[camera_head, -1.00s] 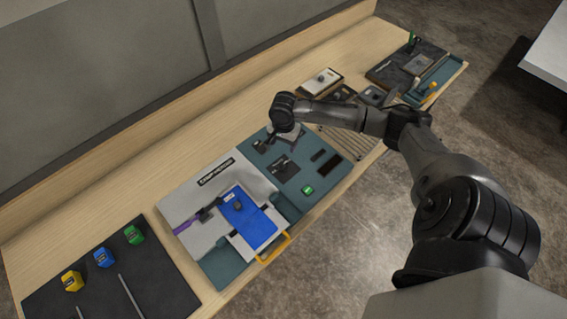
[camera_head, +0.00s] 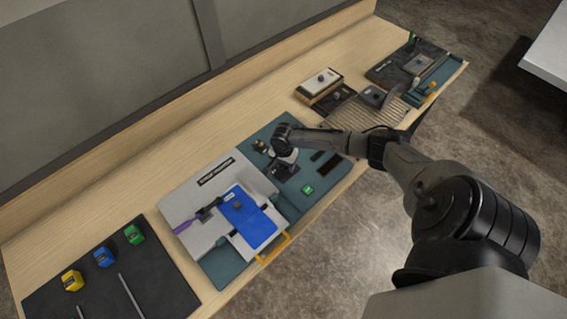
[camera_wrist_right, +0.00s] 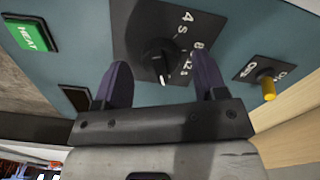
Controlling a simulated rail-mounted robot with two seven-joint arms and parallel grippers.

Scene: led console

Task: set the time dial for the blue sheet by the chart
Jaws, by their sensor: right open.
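The time dial (camera_wrist_right: 157,60) is a black knob on a dark square plate, with numerals including 4, 5, 8 and 12 at its right in the right wrist view. Its white mark points to the bottom of that view. My right gripper (camera_wrist_right: 160,78) is open, one finger on either side of the knob; I cannot tell whether they touch it. In the head view my right gripper (camera_head: 283,165) is over the dial and hides it. The blue sheet (camera_head: 257,230) lies flat on the machine's tray. My left gripper is not in view.
Beside the dial are a green HEAT button (camera_wrist_right: 33,36) and a yellow-tipped ON/OFF switch (camera_wrist_right: 268,88). A yellow handle (camera_head: 273,249) sticks out at the front. A dark mat (camera_head: 165,275) with colored blocks lies left. A slatted rack (camera_head: 358,113) stands right.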

